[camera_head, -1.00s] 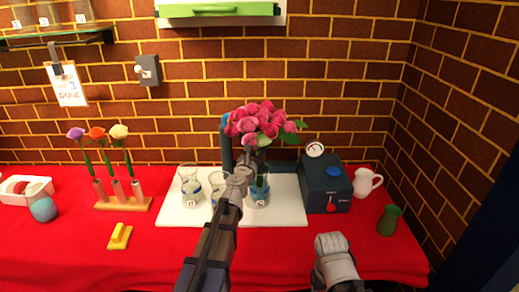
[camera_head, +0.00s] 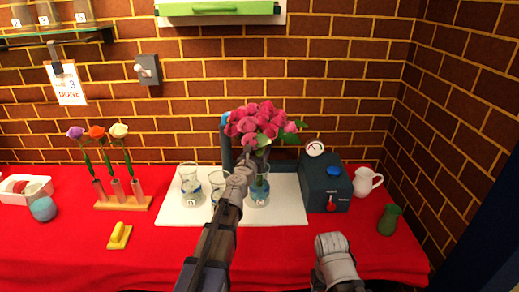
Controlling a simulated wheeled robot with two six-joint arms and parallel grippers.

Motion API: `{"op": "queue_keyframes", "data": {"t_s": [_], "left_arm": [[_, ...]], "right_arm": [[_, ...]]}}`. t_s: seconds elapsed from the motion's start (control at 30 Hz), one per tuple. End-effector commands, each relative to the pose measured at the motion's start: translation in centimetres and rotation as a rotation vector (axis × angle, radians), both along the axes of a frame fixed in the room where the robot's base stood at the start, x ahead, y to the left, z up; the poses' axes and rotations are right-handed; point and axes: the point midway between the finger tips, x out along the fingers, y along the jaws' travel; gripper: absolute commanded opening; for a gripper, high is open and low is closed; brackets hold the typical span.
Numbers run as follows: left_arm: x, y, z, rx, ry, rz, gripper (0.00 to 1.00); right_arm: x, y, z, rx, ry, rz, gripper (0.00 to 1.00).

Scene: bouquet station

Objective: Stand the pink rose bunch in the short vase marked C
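The pink rose bunch (camera_head: 266,122) is upright, its blooms above the short vase marked C (camera_head: 260,196) on the white board. Its green stems run down into the glass vase; how deep they reach is hard to see. My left gripper (camera_head: 246,158) is at the upper stems, just under the blooms and left of the vase's middle. Its fingertips overlap the blooms and stems, so whether they grip is unclear. My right gripper (camera_head: 331,243) is low at the front right, away from the vase; its finger opening does not show.
Two other glass vases (camera_head: 190,190) stand left on the white board (camera_head: 287,208). A dark blue device (camera_head: 325,190) is close on the right, with a white jug (camera_head: 367,182) and green vase (camera_head: 389,219) beyond. A flower rack (camera_head: 124,204) and yellow block (camera_head: 119,236) are left.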

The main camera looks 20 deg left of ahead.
Motion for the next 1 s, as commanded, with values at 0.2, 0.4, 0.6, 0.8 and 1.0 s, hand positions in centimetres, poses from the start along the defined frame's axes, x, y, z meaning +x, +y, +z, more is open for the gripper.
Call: {"op": "queue_keyframes", "data": {"t_s": [0.2, 0.4, 0.6, 0.8, 1.0], "left_arm": [[-1.4, 0.0, 0.0, 0.0, 0.0, 0.001, 0.66], [-4.4, 0.1, 0.0, 0.0, 0.0, 0.001, 0.66], [-7.4, 0.2, 0.0, 0.0, 0.0, 0.0, 0.66], [-7.9, 0.0, 0.1, 0.012, 0.001, -0.009, 0.66], [-8.9, -7.5, 0.4, 0.371, 0.012, -0.235, 0.66]], "right_arm": [[0.0, 0.0, 0.0, 0.0, 0.0, 0.0, 0.68], [0.0, 0.0, 0.0, 0.0, 0.0, 0.0, 0.68], [0.0, 0.0, 0.0, 0.0, 0.0, 0.0, 0.68], [0.0, 0.0, 0.1, 0.0, 0.0, 0.0, 0.68], [0.0, 0.0, 1.9, 0.0, 0.0, 0.0, 0.68]]}}
